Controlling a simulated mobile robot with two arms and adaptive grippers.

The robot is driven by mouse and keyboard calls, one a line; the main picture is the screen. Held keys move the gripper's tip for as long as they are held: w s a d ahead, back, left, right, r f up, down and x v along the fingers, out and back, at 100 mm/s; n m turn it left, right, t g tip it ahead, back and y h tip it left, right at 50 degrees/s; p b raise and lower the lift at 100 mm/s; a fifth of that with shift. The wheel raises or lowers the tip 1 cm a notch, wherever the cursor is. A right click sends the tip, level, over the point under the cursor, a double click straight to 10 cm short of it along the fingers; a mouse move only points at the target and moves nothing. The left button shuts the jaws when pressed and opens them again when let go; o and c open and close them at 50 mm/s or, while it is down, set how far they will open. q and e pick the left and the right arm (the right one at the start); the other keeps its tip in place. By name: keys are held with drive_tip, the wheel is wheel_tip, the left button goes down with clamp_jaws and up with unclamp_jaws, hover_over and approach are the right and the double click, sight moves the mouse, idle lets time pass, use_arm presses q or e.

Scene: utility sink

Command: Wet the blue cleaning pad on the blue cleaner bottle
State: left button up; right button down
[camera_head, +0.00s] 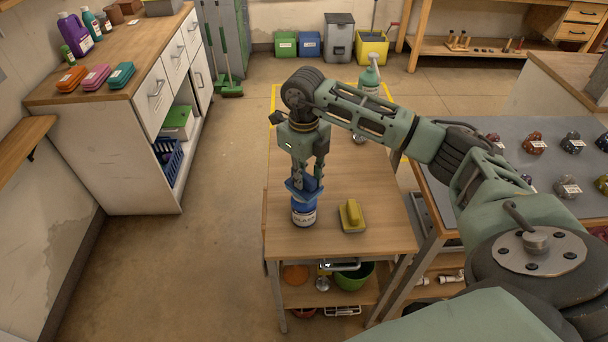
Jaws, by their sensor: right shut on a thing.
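My right gripper (304,178) points down over the near left part of the wooden cart top. It is shut on the blue cleaning pad (303,190), which sits between its fingers. The blue cleaner bottle (304,212), with a white label, stands upright on the cart directly below. The pad appears at the top of the bottle; whether they touch is hard to tell. The bottle's top is hidden by the pad and fingers. My left gripper is not in view.
A yellow sponge on a tray (351,215) lies right of the bottle. The cart's wooden top (365,180) is mostly clear. A grey table (550,160) with several colored objects stands at right.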

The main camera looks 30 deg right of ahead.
sight(304, 174)
drive_tip(key=shift+r+p, duration=1.7)
drive_tip(key=shift+r, duration=1.45)
